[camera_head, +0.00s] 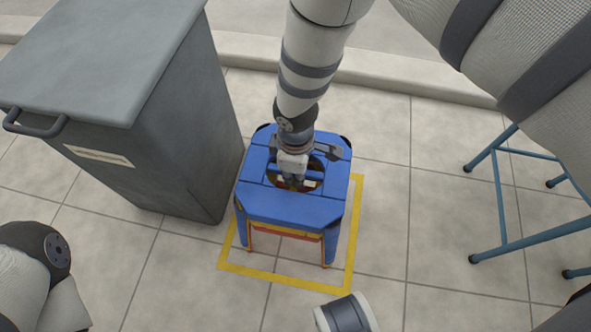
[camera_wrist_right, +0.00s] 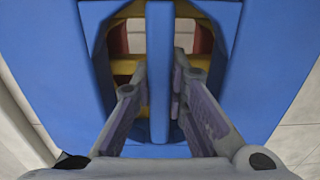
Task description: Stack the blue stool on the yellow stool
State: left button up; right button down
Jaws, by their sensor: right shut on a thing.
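The blue stool (camera_head: 290,208) sits over the yellow stool (camera_head: 285,233), inside the yellow floor square. Only some yellow and red parts of the lower stool show below the blue seat and through its opening. My right gripper (camera_head: 293,178) reaches down from above into the seat opening. In the right wrist view its two fingers stand either side of the blue middle bar (camera_wrist_right: 159,75), shut on it. Yellow and red parts (camera_wrist_right: 128,67) show beneath the opening. I cannot tell whether the stools are fully seated together. My left gripper is not in view.
A grey bin (camera_head: 120,95) with a handle stands close on the left of the stools. A blue metal frame (camera_head: 500,200) stands on the right. A yellow taped square (camera_head: 352,235) marks the tiled floor. A raised kerb (camera_head: 385,75) runs behind.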

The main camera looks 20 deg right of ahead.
jog(key=shift+s+f, duration=0.1)
jog(key=shift+f, duration=0.35)
dwell(0.4)
jog(key=c, duration=1.5)
grip_release()
jog(key=shift+f, duration=0.1)
jog(key=shift+a, duration=0.1)
notch_tip(320, 180, up, 12)
jog(key=shift+r, duration=0.25)
jog(key=shift+w, duration=0.2)
jog(key=shift+r, duration=0.1)
